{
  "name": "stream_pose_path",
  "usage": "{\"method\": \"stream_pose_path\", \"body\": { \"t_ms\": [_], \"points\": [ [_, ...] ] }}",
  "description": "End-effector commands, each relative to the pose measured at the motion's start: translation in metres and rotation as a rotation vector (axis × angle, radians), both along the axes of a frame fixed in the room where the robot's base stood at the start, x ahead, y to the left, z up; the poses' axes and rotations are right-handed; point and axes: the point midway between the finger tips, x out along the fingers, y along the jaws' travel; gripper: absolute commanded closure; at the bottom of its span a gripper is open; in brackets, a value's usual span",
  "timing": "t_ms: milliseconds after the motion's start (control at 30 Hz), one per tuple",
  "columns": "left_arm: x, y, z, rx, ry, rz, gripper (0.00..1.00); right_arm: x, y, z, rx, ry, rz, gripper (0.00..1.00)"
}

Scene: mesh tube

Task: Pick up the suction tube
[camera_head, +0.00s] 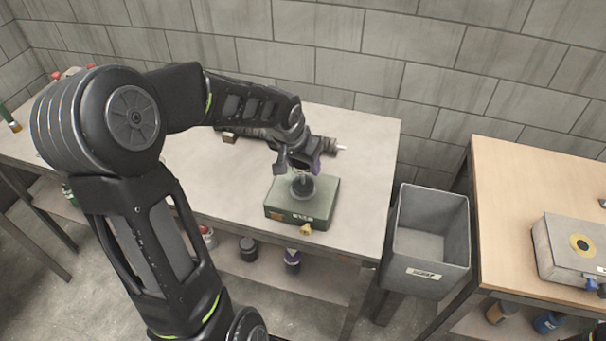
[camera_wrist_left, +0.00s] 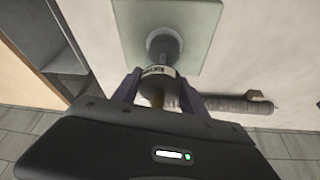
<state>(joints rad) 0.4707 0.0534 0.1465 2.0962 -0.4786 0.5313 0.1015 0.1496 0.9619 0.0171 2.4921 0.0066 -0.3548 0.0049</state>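A tube with a dark grey round base (camera_head: 302,187) stands upright on a green box (camera_head: 288,204) on the left table. In the left wrist view, the tube (camera_wrist_left: 158,82) has a pale label band and stands between my finger tips, over the green box top (camera_wrist_left: 203,40). My left gripper (camera_head: 300,163) points down over the box, its purple-lined fingers apart on either side of the tube's upper part. It also shows in the left wrist view (camera_wrist_left: 160,90). Contact with the tube cannot be made out. My right gripper is out of view.
A long dark grey cylinder (camera_wrist_left: 235,104) lies on the table behind the box. A grey bin (camera_head: 430,225) stands between this table (camera_head: 365,150) and a wooden table (camera_head: 530,190) with a grey device (camera_head: 575,250). Bottles stand on the lower shelf. A block wall is behind.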

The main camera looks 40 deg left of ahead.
Motion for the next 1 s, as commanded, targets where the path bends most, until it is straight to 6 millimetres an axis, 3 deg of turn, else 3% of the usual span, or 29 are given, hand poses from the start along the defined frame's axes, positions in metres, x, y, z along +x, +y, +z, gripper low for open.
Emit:
{"method": "stream_pose_path", "body": {
  "t_ms": [567, 833, 1000],
  "points": [
    [0.000, 0.000, 0.000, 0.000, 0.000, 0.000, 0.99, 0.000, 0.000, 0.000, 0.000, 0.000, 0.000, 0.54],
    [0.001, 0.000, 0.002, 0.001, -0.002, 0.000, 0.99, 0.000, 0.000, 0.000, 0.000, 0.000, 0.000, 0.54],
    [0.001, 0.000, 0.019, 0.003, -0.005, 0.001, 0.99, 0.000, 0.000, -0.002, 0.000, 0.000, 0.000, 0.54]
  ]
}}
